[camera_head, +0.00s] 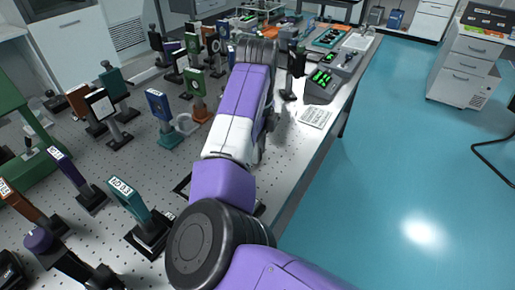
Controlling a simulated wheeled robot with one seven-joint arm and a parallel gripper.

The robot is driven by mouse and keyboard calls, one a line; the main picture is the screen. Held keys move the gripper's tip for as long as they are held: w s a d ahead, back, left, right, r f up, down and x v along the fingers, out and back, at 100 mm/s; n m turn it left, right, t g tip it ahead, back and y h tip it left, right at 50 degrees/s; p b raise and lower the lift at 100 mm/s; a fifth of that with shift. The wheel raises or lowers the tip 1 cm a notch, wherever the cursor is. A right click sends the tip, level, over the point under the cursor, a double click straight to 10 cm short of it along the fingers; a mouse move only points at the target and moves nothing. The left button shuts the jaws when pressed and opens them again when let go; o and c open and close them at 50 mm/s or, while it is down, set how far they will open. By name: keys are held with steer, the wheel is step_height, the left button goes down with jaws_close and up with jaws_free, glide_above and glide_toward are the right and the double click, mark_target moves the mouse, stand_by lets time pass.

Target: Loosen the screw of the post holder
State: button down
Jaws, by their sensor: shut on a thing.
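Several post holders with labelled optics stand on the perforated optical table (85,225). A teal mount (126,199) on a black base (150,238) is at the front, left of my arm. A purple mount (62,166) and an orange mount (22,205) stand farther left. A blue-and-teal mount (160,108) and a green mount (194,86) stand farther back. I cannot tell which holder the task means, and no screw can be made out. My purple and white arm reaches over the table. My gripper is not visible; the arm hides whatever is behind it.
Control boxes with green displays (322,80) and a sheet of paper (314,117) lie near the table's right edge. A post mount (297,63) stands right of my arm. The blue floor (400,170) is open, with a white drawer cabinet (468,65) at the back right.

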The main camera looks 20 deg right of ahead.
steer(key=shift+a+r+m, duration=0.1)
steer(key=shift+r+m, duration=0.05)
steer(key=shift+m, duration=0.85)
steer(key=shift+m+p, duration=0.35)
steer(key=shift+m, duration=0.95)
steer(key=c, duration=1.2)
jaws_free()
steer(key=shift+r, duration=3.8)
